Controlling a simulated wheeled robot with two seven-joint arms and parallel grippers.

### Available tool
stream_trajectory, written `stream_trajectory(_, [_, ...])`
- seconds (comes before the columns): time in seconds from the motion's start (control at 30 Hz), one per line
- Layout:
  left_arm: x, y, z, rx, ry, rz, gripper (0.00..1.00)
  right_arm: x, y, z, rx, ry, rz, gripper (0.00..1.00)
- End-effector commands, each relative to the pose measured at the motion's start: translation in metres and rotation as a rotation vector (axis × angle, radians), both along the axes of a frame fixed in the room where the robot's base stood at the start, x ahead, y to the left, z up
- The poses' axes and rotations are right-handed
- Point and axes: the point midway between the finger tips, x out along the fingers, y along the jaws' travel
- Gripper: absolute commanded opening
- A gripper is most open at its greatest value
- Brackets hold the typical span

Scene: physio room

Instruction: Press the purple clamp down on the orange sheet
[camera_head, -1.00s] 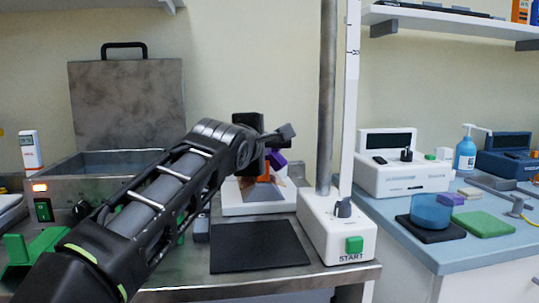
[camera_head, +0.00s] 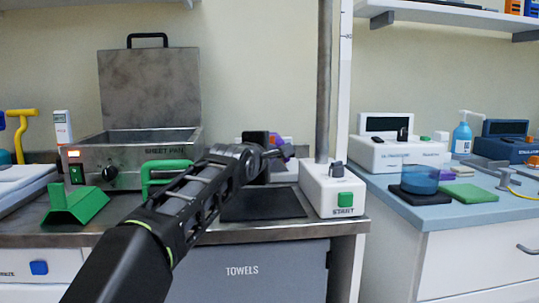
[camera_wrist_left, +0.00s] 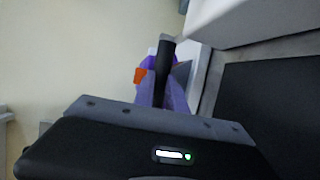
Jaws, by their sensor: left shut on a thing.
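The purple clamp (camera_head: 275,137) shows only in part behind my left gripper (camera_head: 262,150) in the head view. A bit of the orange sheet (camera_head: 287,139) shows beside it. In the left wrist view, purple parts of the clamp (camera_wrist_left: 175,95) lie around a dark gripper finger (camera_wrist_left: 164,62), with the orange sheet (camera_wrist_left: 140,76) at their left. My left gripper is shut on the purple clamp. The arm hides most of the clamp and sheet, so I cannot tell how they touch. My right gripper is out of view.
A white START box (camera_head: 333,190) with a tall post stands right of the gripper. A black mat (camera_head: 262,204) lies in front. A metal sheet pan (camera_head: 135,155) with raised lid and a green stand (camera_head: 75,205) are at left.

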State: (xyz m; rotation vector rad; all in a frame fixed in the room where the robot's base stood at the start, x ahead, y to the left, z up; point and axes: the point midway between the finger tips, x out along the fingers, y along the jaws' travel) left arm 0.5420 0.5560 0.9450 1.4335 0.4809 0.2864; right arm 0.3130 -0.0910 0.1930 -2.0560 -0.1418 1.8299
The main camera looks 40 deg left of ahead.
Motion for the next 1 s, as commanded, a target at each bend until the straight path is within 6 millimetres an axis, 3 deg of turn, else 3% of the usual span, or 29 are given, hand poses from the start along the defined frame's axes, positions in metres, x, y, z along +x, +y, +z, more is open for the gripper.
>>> stream_trajectory(0.03, [0.002,0.003,-0.028,-0.030,0.052,0.003,0.00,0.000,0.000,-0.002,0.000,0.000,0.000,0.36])
stream_trajectory(0.17, [0.002,0.003,-0.028,-0.031,0.052,0.004,0.00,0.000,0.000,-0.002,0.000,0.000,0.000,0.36])
stream_trajectory(0.2, [0.002,0.004,-0.029,-0.031,0.052,0.005,0.18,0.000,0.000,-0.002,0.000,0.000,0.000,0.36])
stream_trajectory(0.47, [0.002,0.004,-0.028,-0.030,0.053,0.005,0.38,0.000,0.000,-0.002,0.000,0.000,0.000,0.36])
stream_trajectory(0.77, [0.001,0.002,-0.025,-0.028,0.051,0.003,0.38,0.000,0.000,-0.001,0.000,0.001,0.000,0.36])
stream_trajectory(1.0, [-0.012,-0.005,-0.001,-0.026,0.044,0.003,0.38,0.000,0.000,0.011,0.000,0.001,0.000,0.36])
